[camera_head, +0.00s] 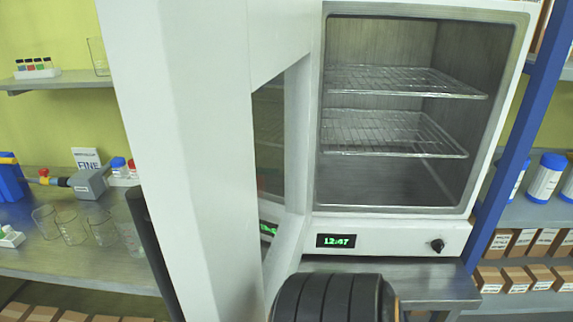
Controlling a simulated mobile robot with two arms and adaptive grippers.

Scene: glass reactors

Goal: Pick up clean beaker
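Several clear glass beakers stand upright in a group on the bench at the left. A left beaker (45,221), a middle beaker (70,227) and a right beaker (101,226) show most clearly. Another beaker at the right of the group is partly hidden by the white oven door (177,130). One more glass vessel (97,57) stands on the upper left shelf, also partly covered by the door. I cannot tell which beaker is clean. Neither gripper shows in this view.
The oven (400,238) is open; its two wire racks (392,132) are empty. Its door swings out across the view, with a black bar along its edge. A grey device (88,183) and bottles stand behind the beakers. A blue post (517,135) rises at right.

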